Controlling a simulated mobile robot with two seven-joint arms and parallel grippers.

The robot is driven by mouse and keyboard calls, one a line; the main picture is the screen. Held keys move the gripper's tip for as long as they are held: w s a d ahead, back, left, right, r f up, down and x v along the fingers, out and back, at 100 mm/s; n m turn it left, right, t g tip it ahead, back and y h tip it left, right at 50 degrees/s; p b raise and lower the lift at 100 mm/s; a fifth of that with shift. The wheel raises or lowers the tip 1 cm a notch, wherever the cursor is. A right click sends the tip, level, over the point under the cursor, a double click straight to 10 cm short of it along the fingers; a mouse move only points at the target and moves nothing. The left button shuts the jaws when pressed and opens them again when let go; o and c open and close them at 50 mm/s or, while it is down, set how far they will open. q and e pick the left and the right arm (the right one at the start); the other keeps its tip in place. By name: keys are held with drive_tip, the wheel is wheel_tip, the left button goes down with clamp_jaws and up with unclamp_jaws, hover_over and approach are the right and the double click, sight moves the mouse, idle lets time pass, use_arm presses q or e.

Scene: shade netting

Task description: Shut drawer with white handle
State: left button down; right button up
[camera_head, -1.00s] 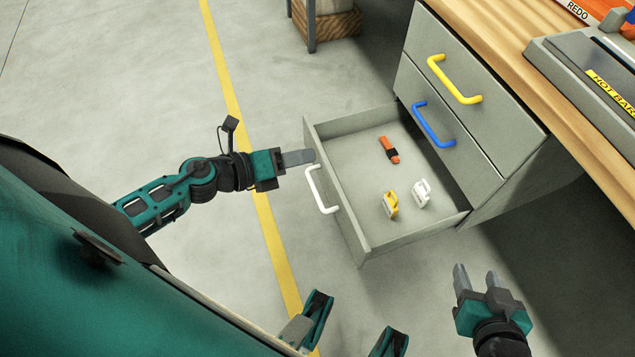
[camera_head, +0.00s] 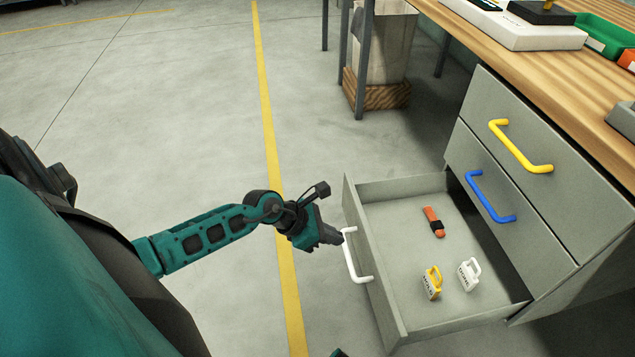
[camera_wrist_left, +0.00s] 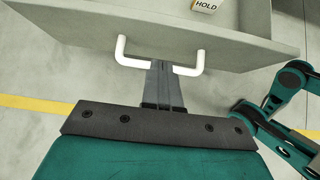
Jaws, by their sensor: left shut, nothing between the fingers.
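The grey drawer (camera_head: 400,325) with the white handle (camera_head: 351,256) is the lowest of the cabinet and stands open. Inside it lie an orange-and-black item (camera_head: 433,221), a yellow tag-like piece (camera_head: 432,284) and a white one (camera_head: 469,274). My left gripper (camera_head: 336,238) is shut and empty, right at the drawer's front beside the white handle. In the left wrist view, its closed fingers (camera_wrist_left: 162,72) point at the drawer front, between the ends of the white handle (camera_wrist_left: 190,71). Whether they touch the front I cannot tell. My right gripper is out of view.
Two closed drawers, with a blue handle (camera_head: 489,197) and a yellow handle (camera_head: 520,147), sit above the open one. The wooden worktop (camera_head: 540,75) overhangs them.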

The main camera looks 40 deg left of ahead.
sight(366, 240)
use_arm(q)
drive_tip(key=w+d, duration=0.1)
drive_tip(key=w+d+f, duration=0.1)
drive_tip(key=w, duration=0.1)
drive_tip(key=shift+d+f+b, duration=0.15)
drive_tip(key=shift+d+b, duration=0.2)
drive_tip(key=shift+w+d, duration=0.35)
drive_tip(key=shift+w, duration=0.1)
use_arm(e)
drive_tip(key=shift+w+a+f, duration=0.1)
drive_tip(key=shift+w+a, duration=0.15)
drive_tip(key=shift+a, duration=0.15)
